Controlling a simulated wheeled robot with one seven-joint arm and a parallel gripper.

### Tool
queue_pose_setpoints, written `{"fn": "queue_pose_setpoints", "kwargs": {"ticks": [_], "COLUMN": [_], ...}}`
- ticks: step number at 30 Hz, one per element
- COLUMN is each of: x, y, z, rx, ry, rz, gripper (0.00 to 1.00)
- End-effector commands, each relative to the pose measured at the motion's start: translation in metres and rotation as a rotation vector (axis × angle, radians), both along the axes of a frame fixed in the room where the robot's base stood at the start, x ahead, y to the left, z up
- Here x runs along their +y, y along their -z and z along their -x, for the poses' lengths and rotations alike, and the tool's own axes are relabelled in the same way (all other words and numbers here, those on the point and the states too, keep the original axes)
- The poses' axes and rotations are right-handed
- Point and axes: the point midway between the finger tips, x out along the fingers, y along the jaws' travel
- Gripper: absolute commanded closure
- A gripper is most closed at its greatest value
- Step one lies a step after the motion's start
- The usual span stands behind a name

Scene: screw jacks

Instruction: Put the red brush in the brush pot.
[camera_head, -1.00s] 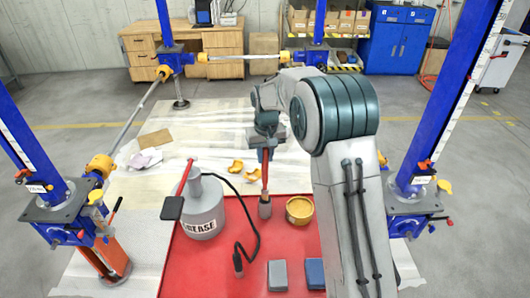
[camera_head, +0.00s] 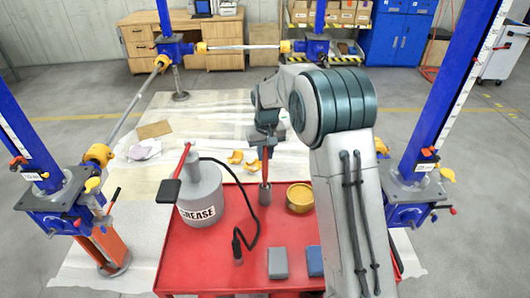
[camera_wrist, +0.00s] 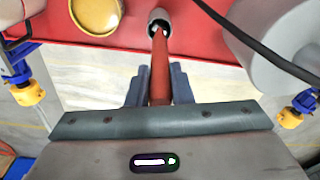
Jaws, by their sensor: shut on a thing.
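My gripper (camera_head: 266,140) is shut on the red brush (camera_head: 265,168), which hangs roughly upright from it, pointing down. In the wrist view the brush (camera_wrist: 160,70) runs from between the jaws (camera_wrist: 160,90) to a grey cylindrical pot (camera_wrist: 151,15) with a dark mouth. The pot (camera_head: 265,196) stands on the red table top, directly under the brush. The brush's lower end is at the mouth; I cannot tell how far inside it is.
On the red table (camera_head: 190,255) a grey grease can (camera_head: 200,203) with a black hose stands left of the pot. A yellow tin (camera_head: 300,198) is close on the right. A grey block (camera_head: 278,263) and a blue block (camera_head: 315,261) lie in front. Blue jack posts surround the area.

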Motion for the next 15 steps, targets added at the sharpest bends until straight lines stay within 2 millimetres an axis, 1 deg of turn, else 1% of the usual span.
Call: {"fn": "queue_pose_setpoints", "kwargs": {"ticks": [1,3,11,15], "x": [0.0000,0.0000,0.0000,0.0000], "y": [-0.0001,-0.0001,-0.0003,-0.0084], "z": [0.0000,-0.0001,-0.0001,0.0001], "rx": [0.000,0.000,0.000,-0.002], "ry": [0.000,0.000,0.000,0.000], "rz": [0.000,0.000,0.000,0.000], "gripper": [0.72,0.55,0.55,0.55]}}
